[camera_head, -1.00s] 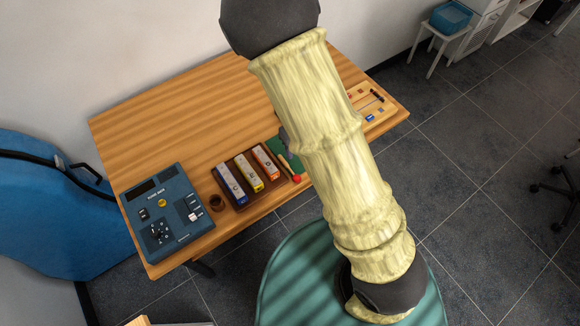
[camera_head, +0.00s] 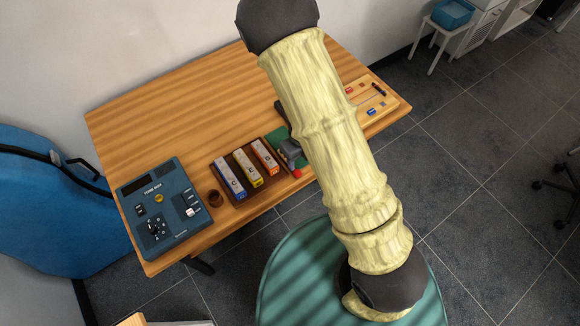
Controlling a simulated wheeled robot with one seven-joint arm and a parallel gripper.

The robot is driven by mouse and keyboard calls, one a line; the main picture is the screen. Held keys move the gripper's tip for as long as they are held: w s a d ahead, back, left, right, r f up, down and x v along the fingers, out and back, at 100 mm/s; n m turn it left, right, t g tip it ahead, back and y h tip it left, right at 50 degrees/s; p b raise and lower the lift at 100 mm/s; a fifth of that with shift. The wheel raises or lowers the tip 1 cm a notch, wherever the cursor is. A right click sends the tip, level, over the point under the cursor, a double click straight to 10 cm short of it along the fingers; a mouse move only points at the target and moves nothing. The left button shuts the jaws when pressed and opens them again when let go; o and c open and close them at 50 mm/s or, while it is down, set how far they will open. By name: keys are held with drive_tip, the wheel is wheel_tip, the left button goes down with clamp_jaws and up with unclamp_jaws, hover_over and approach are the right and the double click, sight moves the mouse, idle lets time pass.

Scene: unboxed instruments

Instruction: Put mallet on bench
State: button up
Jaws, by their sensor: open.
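The mallet's red round head (camera_head: 297,173) shows at the front edge of the wooden table, by a green mat (camera_head: 274,136). Its stick is hidden behind my gripper. My gripper (camera_head: 291,156), a small dark grey shape beside my padded arm, is over the mat just behind the red head. It is open; whether the stick lies between its fingers cannot be told. The wooden table (camera_head: 170,110) is the only bench-like surface I can make out.
A wooden board with small parts (camera_head: 372,101) lies right. The table's back left is clear. A green round seat (camera_head: 290,285) stands in front.

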sight(298, 173)
drive_tip(key=shift+f+b, duration=0.6)
drive_tip(key=shift+f, duration=1.35)
wheel_tip(298, 173, down, 5)
drive_tip(key=b, duration=0.3)
drive_tip(key=shift+a+f, duration=0.15)
clamp_jaws()
